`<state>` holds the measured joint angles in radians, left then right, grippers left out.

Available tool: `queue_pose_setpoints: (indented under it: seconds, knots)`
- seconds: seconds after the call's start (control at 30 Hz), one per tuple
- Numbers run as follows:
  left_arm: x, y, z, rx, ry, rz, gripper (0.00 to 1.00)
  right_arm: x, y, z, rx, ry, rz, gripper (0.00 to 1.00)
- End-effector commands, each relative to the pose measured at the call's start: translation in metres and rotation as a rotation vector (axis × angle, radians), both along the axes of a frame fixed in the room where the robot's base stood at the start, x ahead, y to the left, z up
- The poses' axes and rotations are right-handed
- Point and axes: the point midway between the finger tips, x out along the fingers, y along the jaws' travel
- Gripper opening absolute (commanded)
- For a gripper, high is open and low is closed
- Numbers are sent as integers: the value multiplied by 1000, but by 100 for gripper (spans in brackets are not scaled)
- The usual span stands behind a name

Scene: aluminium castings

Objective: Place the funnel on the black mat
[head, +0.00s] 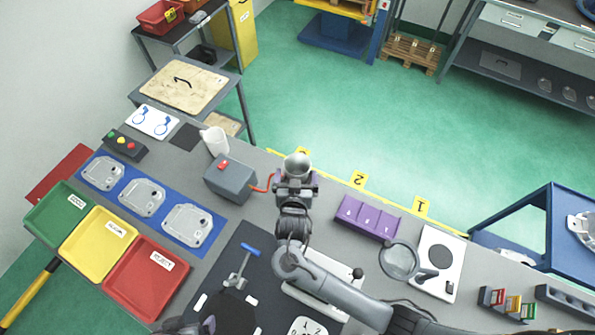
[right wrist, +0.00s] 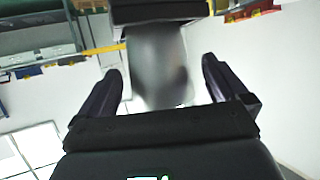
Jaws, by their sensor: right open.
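A grey, metallic funnel (head: 298,163) shows at the tip of my right arm in the head view, beyond the table's middle. My right gripper (head: 297,181) is at it. In the right wrist view the funnel (right wrist: 158,65) is a blurred grey shape between the two fingers of the right gripper (right wrist: 162,82), with a gap on each side. The fingers are open. A small black mat (head: 186,137) lies bare at the upper left of the table, left of a white jug. My left gripper is not clearly visible.
The white jug (head: 215,141) and a grey box (head: 231,181) with a red button and red hose stand between mat and funnel. A purple bin (head: 368,217) and a magnifier (head: 399,261) lie to the right. A larger dark mat (head: 262,283) carries a blue-handled tool.

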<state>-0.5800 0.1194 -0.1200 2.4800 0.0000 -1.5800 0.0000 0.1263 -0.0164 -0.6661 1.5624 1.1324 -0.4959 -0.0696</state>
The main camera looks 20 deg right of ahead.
Motion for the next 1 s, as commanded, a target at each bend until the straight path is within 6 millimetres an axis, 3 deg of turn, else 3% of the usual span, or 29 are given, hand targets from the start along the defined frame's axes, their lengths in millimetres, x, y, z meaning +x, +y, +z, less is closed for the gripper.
queue_pose_setpoints:
  seconds: [0.23, 0.57, 0.9, 1.0]
  knots:
    - [0, 2, 2, 7, 0, -5, 100, 24, -13, -9, -2, 0, -1, 100]
    - [0, 1, 2, 5, 0, -4, 100, 27, -15, -10, 1, 0, 0, 98]
    - [0, -1, 2, -7, 0, 4, 100, 27, -15, -10, 1, 0, 0, 47]
    - [0, -2, 2, -7, 0, 4, 100, 27, -15, -10, 0, -1, 0, 42]
